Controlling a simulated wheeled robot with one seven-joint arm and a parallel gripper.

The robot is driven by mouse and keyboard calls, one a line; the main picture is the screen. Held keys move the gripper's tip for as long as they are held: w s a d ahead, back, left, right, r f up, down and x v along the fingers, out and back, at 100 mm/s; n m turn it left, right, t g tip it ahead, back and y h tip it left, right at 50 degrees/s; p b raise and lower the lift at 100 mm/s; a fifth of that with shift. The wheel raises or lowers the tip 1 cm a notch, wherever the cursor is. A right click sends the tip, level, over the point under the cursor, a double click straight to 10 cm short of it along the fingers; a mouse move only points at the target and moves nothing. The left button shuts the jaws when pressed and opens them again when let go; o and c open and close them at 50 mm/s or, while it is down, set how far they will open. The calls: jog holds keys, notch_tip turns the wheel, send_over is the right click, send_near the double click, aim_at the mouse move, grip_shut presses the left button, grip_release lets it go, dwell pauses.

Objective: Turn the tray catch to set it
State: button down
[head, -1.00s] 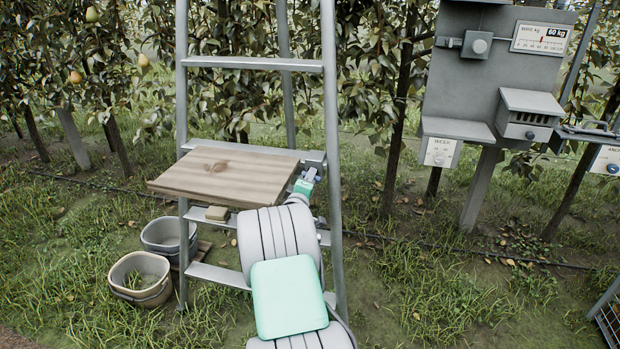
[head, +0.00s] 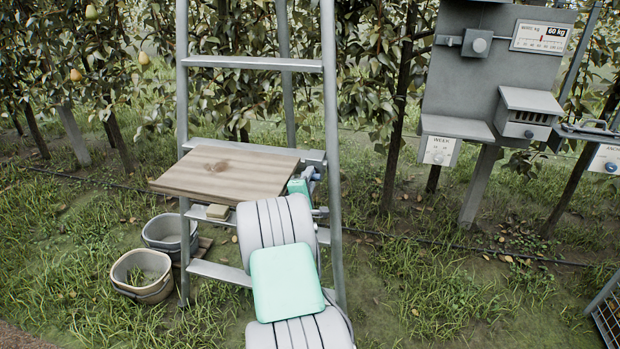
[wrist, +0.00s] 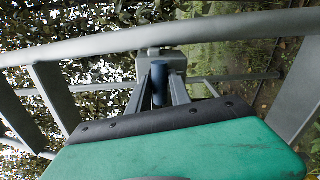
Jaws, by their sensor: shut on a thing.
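The wooden tray (head: 225,173) rests level on the ladder, at the middle left of the head view. The tray catch, a dark blue knob (wrist: 160,84), shows in the wrist view between the two grey fingers of my gripper (wrist: 161,96). My gripper is shut on it. In the head view my gripper (head: 308,179) is at the tray's right edge, beside the ladder's right rail. My own arm and the green wrist housing hide most of the catch there, so its turned angle cannot be told.
The ladder's right rail (head: 333,150) stands close to my gripper. Two buckets (head: 141,275) stand on the grass at lower left. A grey post panel (head: 490,80) with a scale is at the right. A wire crate (head: 606,310) shows at the lower right edge.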

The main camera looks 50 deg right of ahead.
jog(key=c, duration=1.3)
grip_release()
jog(key=v, duration=0.7)
jog(key=shift+s+a, duration=0.2)
jog(key=shift+a, duration=0.2)
